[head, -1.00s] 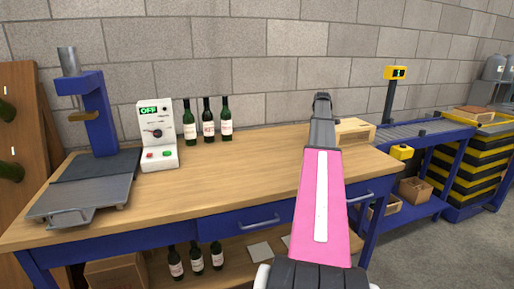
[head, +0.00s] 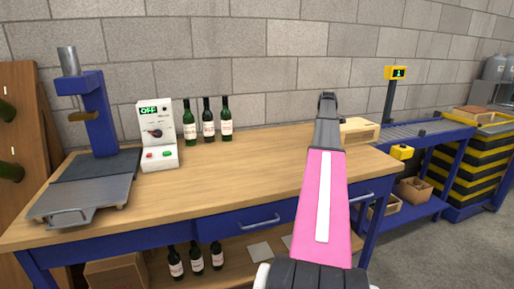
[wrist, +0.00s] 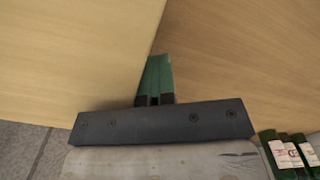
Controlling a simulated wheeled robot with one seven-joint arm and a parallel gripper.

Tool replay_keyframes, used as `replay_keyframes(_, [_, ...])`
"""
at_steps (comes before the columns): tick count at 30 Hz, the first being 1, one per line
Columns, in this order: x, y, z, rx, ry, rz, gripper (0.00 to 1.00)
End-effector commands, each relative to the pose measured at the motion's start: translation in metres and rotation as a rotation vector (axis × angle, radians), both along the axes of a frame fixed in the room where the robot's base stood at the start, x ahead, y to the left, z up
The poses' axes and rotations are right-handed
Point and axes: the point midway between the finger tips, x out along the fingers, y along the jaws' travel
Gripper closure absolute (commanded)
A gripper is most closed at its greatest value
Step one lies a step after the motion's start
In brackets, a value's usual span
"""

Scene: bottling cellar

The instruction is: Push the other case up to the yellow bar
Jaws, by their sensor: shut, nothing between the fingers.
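A light wooden case (head: 364,131) stands at the right end of the workbench, by the start of the roller conveyor. My arm hides its left part. A second wooden case (head: 474,112) sits at the far right end of the conveyor, beside yellow edging (head: 505,120) that may be the yellow bar. In the wrist view my gripper (wrist: 157,62) has its green fingers together, empty. They lie along the edge of a pale wooden surface that appears to be the near case (wrist: 70,50); I cannot tell whether they touch it. In the head view my arm hides the fingers.
The roller conveyor (head: 412,129) runs right from the bench, with a display post (head: 390,92) behind it and a yellow box (head: 402,152) in front. Several bottles (head: 207,121) and a switch box (head: 157,136) stand further left. The bench middle (head: 235,165) is clear.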

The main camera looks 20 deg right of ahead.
Motion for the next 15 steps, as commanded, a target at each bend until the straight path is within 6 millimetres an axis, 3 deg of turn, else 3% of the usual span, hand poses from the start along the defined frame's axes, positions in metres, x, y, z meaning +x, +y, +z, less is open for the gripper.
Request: replay_keyframes(15, [0.000,-0.034,0.000,-0.002,0.000,-0.002,1.00])
